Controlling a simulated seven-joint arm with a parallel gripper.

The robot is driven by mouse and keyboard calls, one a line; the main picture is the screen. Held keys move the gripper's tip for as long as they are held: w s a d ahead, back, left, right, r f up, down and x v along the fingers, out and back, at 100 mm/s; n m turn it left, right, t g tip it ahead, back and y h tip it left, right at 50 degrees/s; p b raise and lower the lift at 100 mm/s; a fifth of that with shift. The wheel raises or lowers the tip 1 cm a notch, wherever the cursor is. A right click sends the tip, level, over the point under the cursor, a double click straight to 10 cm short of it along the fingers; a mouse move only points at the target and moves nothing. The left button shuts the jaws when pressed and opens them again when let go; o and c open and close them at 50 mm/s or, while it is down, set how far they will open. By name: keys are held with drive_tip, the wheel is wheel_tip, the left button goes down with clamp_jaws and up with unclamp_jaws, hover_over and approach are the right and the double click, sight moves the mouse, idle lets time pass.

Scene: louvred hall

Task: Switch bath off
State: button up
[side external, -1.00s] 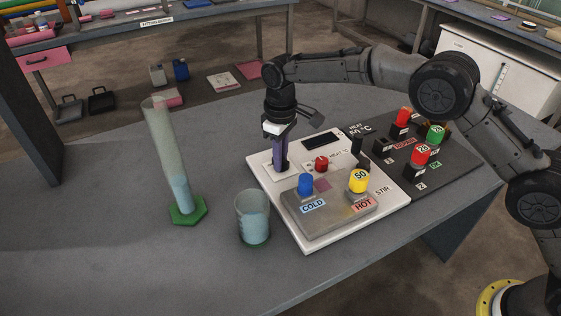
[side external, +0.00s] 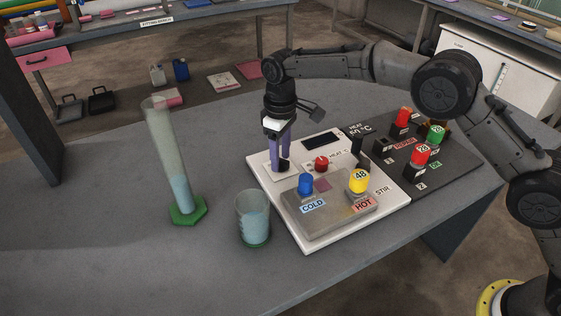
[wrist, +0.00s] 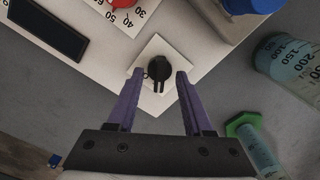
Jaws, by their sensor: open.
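The white bath unit (side external: 310,242) stands on the grey table. A black rotary knob (wrist: 159,68) on a small white square plate sits at its far left corner; its pointer is toward my gripper in the wrist view. My gripper (side external: 280,162) points down at this knob, with its purple fingers open. In the wrist view the fingertips (wrist: 158,82) lie on either side of the knob, with gaps. Contact cannot be told. In the side view the fingers partly hide the knob. A red heat dial (side external: 321,164) and dark display (side external: 321,141) are nearby.
A blue-topped piece (side external: 306,184) and a yellow one marked 48 (side external: 359,181) stand on the unit's grey lid. A beaker (side external: 253,216) and tilted cylinder (side external: 170,155) stand to the left. A dark board (side external: 450,174) with red and green pieces is right.

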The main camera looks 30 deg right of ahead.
sight(281, 159)
drive_tip(key=shift+r, duration=3)
wheel_tip(281, 159, up, 8)
drive_tip(key=shift+f, duration=0.25)
